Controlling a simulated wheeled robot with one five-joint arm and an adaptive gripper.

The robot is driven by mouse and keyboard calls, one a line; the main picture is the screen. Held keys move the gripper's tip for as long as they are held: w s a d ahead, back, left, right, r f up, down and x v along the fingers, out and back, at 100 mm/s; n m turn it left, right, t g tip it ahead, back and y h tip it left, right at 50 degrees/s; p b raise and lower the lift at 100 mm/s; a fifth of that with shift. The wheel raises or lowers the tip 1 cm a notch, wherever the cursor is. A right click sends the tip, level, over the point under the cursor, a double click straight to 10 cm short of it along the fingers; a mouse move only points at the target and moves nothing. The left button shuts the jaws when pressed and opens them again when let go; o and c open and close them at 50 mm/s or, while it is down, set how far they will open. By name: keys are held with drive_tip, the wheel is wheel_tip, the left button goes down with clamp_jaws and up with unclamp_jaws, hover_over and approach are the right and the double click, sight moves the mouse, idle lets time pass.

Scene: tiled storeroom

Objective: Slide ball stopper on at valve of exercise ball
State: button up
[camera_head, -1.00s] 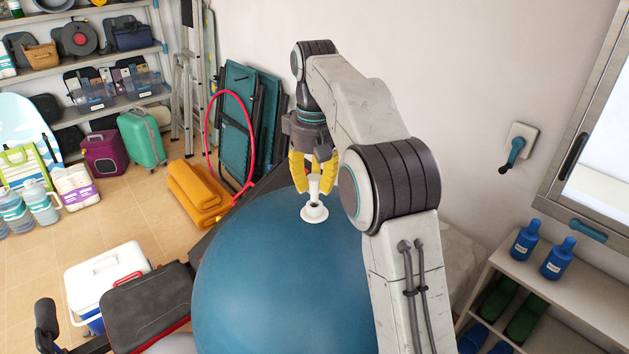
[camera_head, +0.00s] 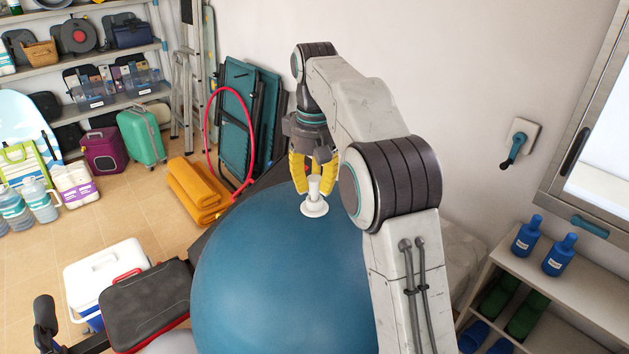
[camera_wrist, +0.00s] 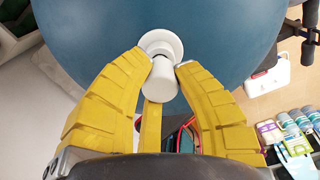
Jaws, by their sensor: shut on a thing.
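The exercise ball (camera_head: 265,275) is large and blue and sits below my gripper. Its valve is a round white flange (camera_head: 315,210) on top of the ball, also visible in the wrist view (camera_wrist: 160,43). The ball stopper (camera_head: 314,188) is a small white cylinder held upright at the middle of the valve. In the wrist view the stopper (camera_wrist: 163,80) lies between the fingertips, with its far end at the valve. My gripper (camera_head: 314,185) has yellow fingers and is shut on the stopper. How deep the stopper sits in the valve is hidden.
A red hoop (camera_head: 209,130) and folded green chairs (camera_head: 236,110) lean on the wall behind. A shelf with blue bottles (camera_head: 527,237) stands at right. A white cooler (camera_head: 103,262) and a dark case (camera_head: 145,305) are left of the ball.

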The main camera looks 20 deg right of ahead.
drive_tip(key=shift+f+b, duration=0.45)
drive_tip(key=shift+f, duration=0.35)
drive_tip(key=o, duration=1)
drive_tip(key=shift+r, duration=0.1)
